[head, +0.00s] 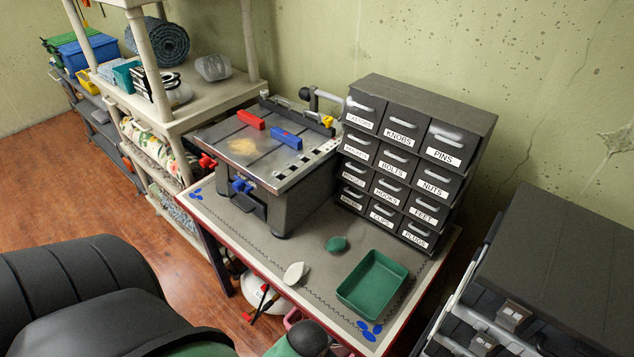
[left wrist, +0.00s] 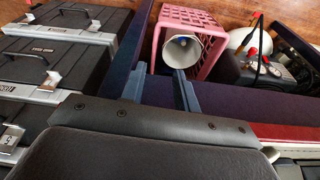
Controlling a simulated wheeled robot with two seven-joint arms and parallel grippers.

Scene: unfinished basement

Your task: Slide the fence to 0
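A grey bench machine (head: 275,165) stands on the workbench in the head view. A dark bar (head: 300,114) with a yellow knob (head: 328,120) runs along its far edge; it may be the fence, but I cannot be sure. A strip of black and white marks (head: 312,158) lines the right edge of its top; I cannot read a 0. A red block (head: 250,119) and a blue block (head: 287,138) sit on the top. A blue knob (head: 240,185) is at the front. My left gripper (left wrist: 160,85) is open and empty in the left wrist view, away from the machine. My right gripper is in neither view.
A labelled drawer cabinet (head: 410,165) stands right of the machine. A green tray (head: 373,283), a green lump (head: 337,244) and a white piece (head: 294,273) lie on the bench front. A pink crate (left wrist: 190,40) and black cases (left wrist: 60,50) are near my left gripper.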

